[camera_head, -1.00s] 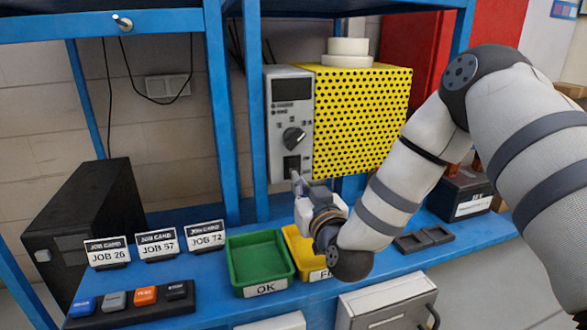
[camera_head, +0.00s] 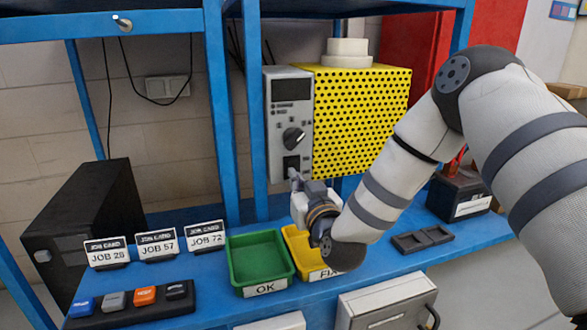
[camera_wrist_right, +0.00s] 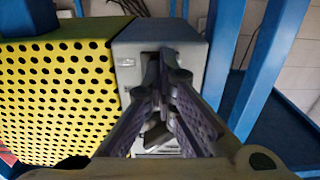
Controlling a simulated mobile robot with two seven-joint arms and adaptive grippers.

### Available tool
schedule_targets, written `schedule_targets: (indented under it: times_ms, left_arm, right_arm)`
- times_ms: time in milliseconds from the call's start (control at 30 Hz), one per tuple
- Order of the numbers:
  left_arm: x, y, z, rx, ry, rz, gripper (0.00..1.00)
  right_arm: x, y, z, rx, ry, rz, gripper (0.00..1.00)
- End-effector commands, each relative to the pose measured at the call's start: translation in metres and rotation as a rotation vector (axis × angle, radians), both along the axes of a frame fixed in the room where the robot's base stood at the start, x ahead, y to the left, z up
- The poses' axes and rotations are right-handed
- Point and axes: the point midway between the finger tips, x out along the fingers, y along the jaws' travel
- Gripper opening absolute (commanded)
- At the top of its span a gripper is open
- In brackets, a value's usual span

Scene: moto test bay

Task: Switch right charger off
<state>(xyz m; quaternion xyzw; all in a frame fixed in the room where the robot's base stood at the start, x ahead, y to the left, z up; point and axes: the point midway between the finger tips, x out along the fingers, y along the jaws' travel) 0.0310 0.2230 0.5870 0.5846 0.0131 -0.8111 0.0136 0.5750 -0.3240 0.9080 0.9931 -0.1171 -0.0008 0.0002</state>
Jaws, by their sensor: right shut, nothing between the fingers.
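The charger (camera_head: 345,115) is a box with a perforated yellow side and a grey front panel (camera_head: 287,103), on the blue bench at the centre back. The panel carries a dark display, a round black knob (camera_head: 293,138) and a dark switch (camera_head: 291,163) low down. My right gripper (camera_head: 294,177) is shut and empty, its fingertips just below and in front of the switch; I cannot tell if they touch. In the right wrist view the closed fingers (camera_wrist_right: 168,62) point at the grey panel (camera_wrist_right: 135,60) and hide part of it. My left gripper is not in view.
A green OK tray (camera_head: 236,275) and a yellow FIX tray (camera_head: 291,238) sit below my right gripper. A battery (camera_head: 460,195) stands at right.

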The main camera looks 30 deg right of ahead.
Motion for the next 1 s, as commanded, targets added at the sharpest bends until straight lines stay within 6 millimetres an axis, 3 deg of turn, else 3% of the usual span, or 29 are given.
schedule_targets:
  times_ms: [367,1000]
  left_arm:
    - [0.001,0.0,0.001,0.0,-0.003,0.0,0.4]
    - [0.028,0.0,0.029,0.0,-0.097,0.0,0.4]
  right_arm:
    - [0.001,-0.001,0.005,-0.001,-0.013,-0.004,0.0]
    - [-0.064,0.015,0.006,-0.001,-0.01,0.0,0.0]
